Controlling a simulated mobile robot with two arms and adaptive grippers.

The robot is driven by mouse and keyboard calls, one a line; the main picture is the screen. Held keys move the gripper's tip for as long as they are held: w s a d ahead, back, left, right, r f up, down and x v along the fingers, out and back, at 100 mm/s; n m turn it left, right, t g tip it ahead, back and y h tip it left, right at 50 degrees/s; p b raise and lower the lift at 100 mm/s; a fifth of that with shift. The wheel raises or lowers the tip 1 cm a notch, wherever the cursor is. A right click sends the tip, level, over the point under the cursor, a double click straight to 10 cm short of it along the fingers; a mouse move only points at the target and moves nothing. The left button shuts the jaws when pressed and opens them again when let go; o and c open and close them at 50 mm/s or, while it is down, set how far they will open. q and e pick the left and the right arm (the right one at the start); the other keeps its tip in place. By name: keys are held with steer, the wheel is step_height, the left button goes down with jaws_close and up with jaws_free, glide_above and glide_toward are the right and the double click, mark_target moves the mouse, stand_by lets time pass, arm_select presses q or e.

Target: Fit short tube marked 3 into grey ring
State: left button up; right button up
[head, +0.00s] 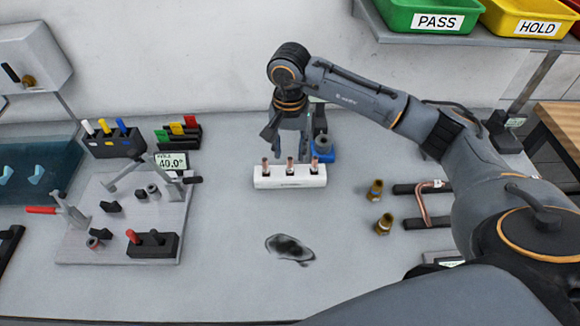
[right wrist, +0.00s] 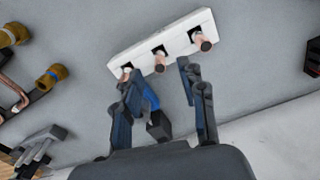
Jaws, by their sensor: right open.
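Three short copper tubes stand upright in a white block (head: 290,182): a left one (head: 265,165), a middle one (head: 290,165) and a right one (head: 314,165). Their marks are too small to read, so I cannot tell which is 3. My right gripper (head: 287,135) is open and empty, pointing down behind the block. In the right wrist view, its fingertips (right wrist: 158,72) are apart, close to the block (right wrist: 180,30). My left gripper is not in view.
A metal plate with clamps (head: 125,215) lies at left. Two brass fittings (head: 384,224) and a bent copper tube (head: 421,205) are at right. A dark glossy patch (head: 289,248) lies in front of the block. The bench front is otherwise mostly clear.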

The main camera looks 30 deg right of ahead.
mark_target(290, 159)
step_height(290, 159, down, 4)
steer(key=shift+d+f+p, duration=0.1)
steer(key=shift+d+p, duration=0.05)
steer(key=shift+p, duration=1.05)
steer(key=shift+f, duration=0.35)
steer(key=shift+w, duration=0.1)
jaws_close()
